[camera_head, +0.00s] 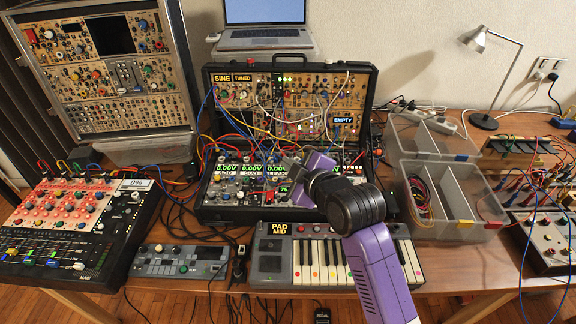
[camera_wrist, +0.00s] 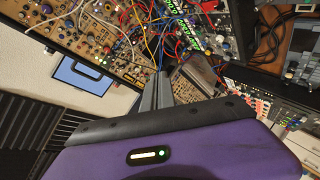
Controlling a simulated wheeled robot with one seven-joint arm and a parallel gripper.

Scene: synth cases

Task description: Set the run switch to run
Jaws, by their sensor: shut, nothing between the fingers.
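My gripper (camera_head: 292,164) is over the lower panel of the open black synth case (camera_head: 371,100) in the middle of the table. In the wrist view its grey fingers (camera_wrist: 158,84) are together and empty, pointing at a panel crowded with patch cables (camera_wrist: 152,44). The case has a tan upper panel labelled SINE, TUNED and EMPTY, and a lower row with lit green displays (camera_head: 250,169). I cannot make out which small control is the run switch or how it is set. My arm and gripper hide part of the lower panel. I cannot tell whether the fingertips touch anything.
A laptop (camera_head: 266,38) stands behind the case; it also shows in the wrist view (camera_wrist: 82,75). Left are a tall synth rack (camera_head: 75,80) and a red-topped mixer (camera_head: 70,215). A keyboard (camera_head: 275,258) lies in front. Clear bins (camera_head: 470,232) and a lamp (camera_head: 476,42) stand right. Loose cables hang around.

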